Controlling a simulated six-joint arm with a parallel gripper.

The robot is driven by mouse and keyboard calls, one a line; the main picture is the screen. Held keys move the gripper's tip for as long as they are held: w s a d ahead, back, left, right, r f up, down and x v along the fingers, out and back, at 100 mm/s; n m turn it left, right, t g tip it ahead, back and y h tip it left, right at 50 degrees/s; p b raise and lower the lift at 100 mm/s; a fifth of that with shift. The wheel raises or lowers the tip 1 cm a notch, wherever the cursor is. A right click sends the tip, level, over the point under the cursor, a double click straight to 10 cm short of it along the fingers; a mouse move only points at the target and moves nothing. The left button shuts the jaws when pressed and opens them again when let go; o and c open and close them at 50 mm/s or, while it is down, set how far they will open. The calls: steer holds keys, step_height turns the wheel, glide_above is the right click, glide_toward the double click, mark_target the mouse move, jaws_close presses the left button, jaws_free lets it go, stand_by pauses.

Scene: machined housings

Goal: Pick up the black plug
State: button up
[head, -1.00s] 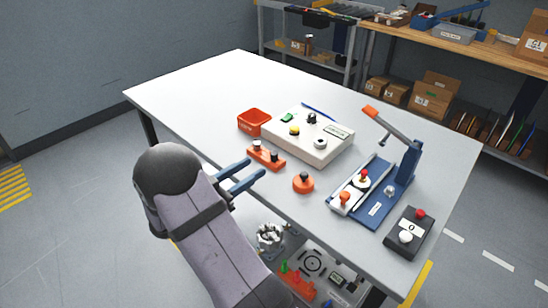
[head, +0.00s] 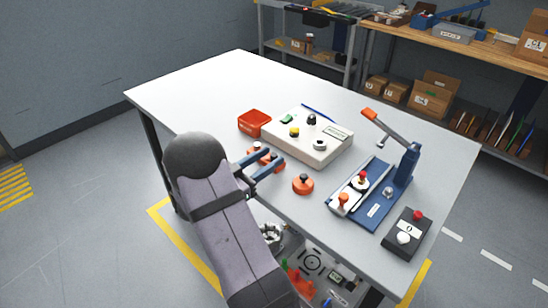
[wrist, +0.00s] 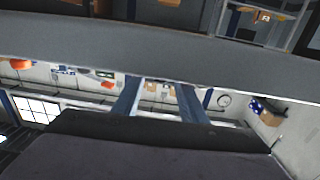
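Several black-topped parts show in the head view, and I cannot tell for certain which is the black plug. Another black knob (head: 311,118) sits on the beige box (head: 327,150). An orange block (head: 279,166) with small upright pegs is partly hidden behind my gripper. My gripper (head: 275,158) is over or beside this block, left of the round orange base, with its blue fingers apart. The wrist view also shows the two fingers (wrist: 158,93) apart, with nothing seen between them.
A red-orange bin (head: 254,123) stands behind the block. A blue lever fixture (head: 372,212) and a dark box (head: 408,234) with red and white knobs are at the right. The white table (head: 200,95) is clear at the far left.

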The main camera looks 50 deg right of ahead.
steer(key=shift+c, duration=0.4)
jaws_close()
step_height(320, 180, up, 10)
stand_by(0.5)
